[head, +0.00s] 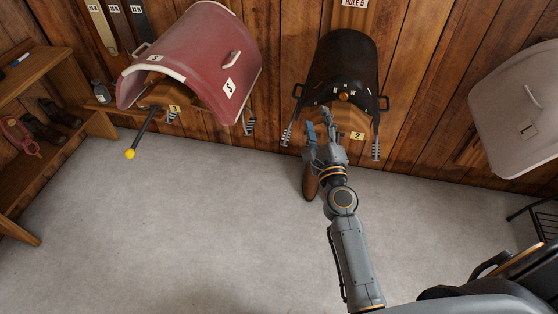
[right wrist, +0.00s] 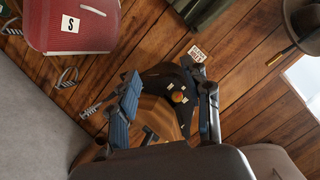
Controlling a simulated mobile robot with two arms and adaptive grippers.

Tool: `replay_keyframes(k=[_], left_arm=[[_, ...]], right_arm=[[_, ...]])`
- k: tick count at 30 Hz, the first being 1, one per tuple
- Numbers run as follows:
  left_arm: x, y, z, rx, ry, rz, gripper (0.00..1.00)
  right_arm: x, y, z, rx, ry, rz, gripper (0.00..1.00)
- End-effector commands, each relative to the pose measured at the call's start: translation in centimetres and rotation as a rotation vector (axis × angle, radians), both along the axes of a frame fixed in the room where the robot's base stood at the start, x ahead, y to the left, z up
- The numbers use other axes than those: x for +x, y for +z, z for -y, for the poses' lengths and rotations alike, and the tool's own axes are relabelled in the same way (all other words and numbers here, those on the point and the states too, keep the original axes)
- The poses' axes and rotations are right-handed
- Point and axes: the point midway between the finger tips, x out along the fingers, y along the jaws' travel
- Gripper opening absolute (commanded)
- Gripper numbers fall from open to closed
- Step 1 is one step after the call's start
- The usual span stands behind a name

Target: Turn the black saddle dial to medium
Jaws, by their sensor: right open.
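The black saddle (head: 340,62) hangs on the plank wall, right of centre in the head view. Its dial is a small orange knob (head: 343,97) on the saddle's lower front edge, with several small white labels around it. Their lettering is too small to read. My right gripper (head: 322,130) is open and empty, below and slightly left of the knob in the head view. In the right wrist view the orange knob (right wrist: 178,97) shows between the two spread fingers (right wrist: 166,84), apart from both. My left gripper is not in view.
A red saddle (head: 200,55) hangs to the left, above a black lever with a yellow tip (head: 130,154). A pale saddle (head: 520,110) hangs at the right. A wooden shelf (head: 40,75) stands at far left. The grey floor (head: 190,230) is clear.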

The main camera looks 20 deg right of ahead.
Motion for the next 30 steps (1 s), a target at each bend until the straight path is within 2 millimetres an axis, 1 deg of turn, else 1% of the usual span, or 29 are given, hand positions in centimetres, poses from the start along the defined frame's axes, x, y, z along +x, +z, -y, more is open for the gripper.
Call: replay_keyframes(k=[3, 8, 12, 18, 24, 30], left_arm=[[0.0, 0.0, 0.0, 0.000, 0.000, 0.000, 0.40], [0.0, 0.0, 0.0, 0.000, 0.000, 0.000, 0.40], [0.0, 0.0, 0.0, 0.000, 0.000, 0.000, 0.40], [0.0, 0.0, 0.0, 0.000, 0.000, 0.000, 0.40], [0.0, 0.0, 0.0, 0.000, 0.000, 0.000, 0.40], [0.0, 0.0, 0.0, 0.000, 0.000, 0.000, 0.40]], right_arm=[[-0.6, 0.4, -2.3, -0.142, 0.084, -0.018, 0.49], [-1.7, 0.2, -5.4, -0.327, 0.192, -0.050, 0.49], [-2.8, -0.3, -7.9, -0.487, 0.285, -0.082, 0.49], [-4.7, -1.7, -10.7, -0.685, 0.401, -0.129, 0.49], [-5.9, -2.8, -12.1, -0.802, 0.471, -0.161, 0.49], [-6.3, -3.1, -12.4, -0.837, 0.492, -0.172, 0.49]])
